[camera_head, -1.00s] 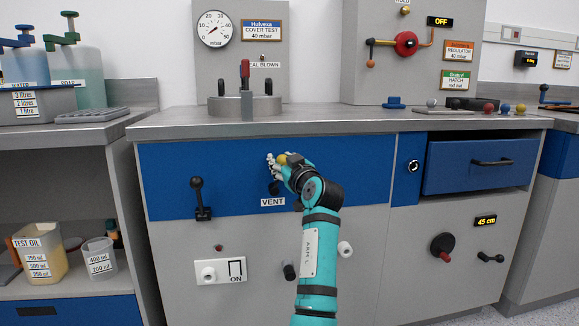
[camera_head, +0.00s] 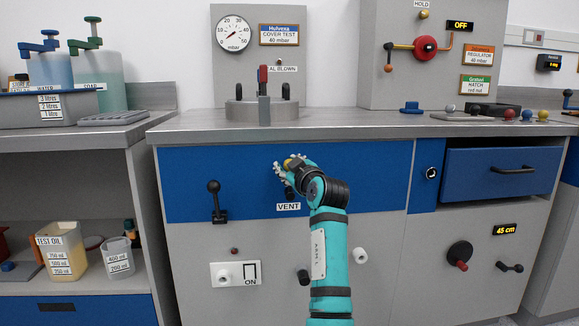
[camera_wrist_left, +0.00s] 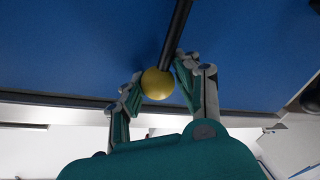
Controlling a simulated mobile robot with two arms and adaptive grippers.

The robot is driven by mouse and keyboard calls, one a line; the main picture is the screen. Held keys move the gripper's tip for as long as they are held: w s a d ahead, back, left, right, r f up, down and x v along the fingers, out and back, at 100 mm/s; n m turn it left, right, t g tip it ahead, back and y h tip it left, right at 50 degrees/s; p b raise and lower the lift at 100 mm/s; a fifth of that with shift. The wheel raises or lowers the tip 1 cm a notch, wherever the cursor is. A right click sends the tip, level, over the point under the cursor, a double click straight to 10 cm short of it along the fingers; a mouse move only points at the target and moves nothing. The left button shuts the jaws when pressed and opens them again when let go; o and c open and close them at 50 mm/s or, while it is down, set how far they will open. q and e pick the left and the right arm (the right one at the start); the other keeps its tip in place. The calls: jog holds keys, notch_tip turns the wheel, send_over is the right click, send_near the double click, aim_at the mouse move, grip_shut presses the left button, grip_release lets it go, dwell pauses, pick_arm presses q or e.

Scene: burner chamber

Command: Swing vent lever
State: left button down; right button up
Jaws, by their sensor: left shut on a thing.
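The vent lever is a black rod (camera_wrist_left: 176,32) with a yellow ball knob (camera_wrist_left: 157,84), on the blue panel above the VENT label (camera_head: 288,207). In the wrist view the knob lies between the two fingers of my left gripper (camera_wrist_left: 158,88), which is shut on it. The hand and wrist hide most of the rod. My right gripper is in neither view.
A second black lever (camera_head: 215,201) stands to the left on the same panel. The steel worktop (camera_head: 380,124) edge runs above the hand. A round cover fixture (camera_head: 240,110) stands on it.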

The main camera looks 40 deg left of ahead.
pick_arm(q)
jog(key=shift+w+d+f, duration=0.15)
jog(key=shift+f, duration=0.3)
jog(key=c, duration=1.1)
grip_release()
jog(key=shift+r, duration=0.1)
jog(key=shift+o, duration=1.1)
jog(key=shift+r, duration=0.15)
jog(key=v, duration=0.7)
jog(key=shift+d, duration=0.15)
